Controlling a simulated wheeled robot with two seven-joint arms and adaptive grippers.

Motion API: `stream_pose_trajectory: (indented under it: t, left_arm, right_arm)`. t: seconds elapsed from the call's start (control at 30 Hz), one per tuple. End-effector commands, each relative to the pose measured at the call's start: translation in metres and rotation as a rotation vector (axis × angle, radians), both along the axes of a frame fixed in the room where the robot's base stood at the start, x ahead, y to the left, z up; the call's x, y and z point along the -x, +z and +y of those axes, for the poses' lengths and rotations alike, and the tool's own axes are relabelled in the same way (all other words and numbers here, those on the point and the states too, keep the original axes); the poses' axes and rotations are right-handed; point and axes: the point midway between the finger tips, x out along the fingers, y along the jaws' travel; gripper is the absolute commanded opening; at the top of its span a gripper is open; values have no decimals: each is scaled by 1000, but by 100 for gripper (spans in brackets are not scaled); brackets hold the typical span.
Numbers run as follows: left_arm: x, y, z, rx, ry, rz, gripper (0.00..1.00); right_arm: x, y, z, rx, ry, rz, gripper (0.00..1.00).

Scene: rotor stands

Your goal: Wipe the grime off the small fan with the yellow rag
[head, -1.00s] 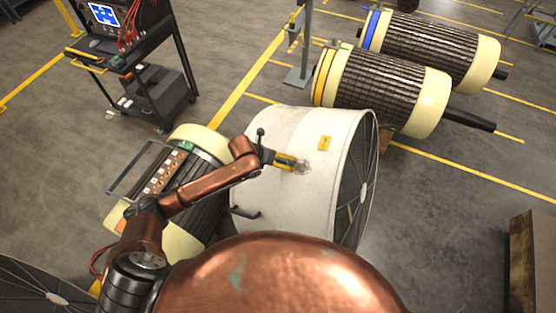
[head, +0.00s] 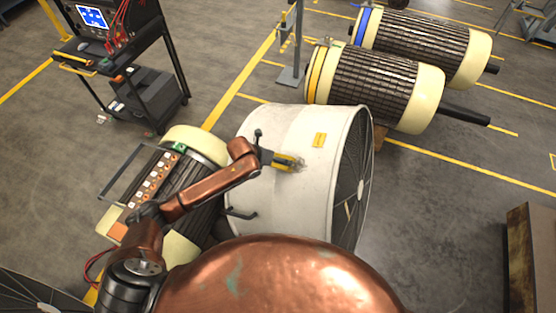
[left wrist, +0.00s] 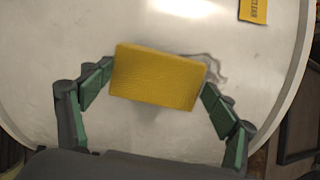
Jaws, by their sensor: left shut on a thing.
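A white drum-shaped fan (head: 265,127) stands on the floor in the middle of the head view, its grille facing right. My left gripper (head: 285,160) reaches over its curved side and is shut on the yellow rag (left wrist: 157,77). In the left wrist view the rag sits between both fingers over the white housing; I cannot tell if it touches. A thin grey smear of grime (left wrist: 213,65) shows past the rag's upper right edge. Grime under the rag is hidden. My right gripper is not in view.
A yellow label (head: 319,140) is on the fan's side. A cream rotor (head: 195,140) lies left of the fan. Two rotors (head: 425,100) lie behind it to the right. A cart (head: 118,65) stands at the upper left. A rusty box (head: 530,255) is lower right. Floor between is clear.

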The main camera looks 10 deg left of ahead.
Motion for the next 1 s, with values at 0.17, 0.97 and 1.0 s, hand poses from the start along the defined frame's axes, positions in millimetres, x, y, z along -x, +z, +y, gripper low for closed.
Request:
stream_pose_trajectory:
  t: [0.17,0.97,1.0]
  left_arm:
    - [-1,-3,-1,0,0,0,61]
    - [-5,-14,-7,0,0,0,61]
    - [-5,-14,-7,0,0,0,61]
  right_arm:
    - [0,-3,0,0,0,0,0]
    - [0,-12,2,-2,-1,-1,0]
    - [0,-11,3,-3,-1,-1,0]
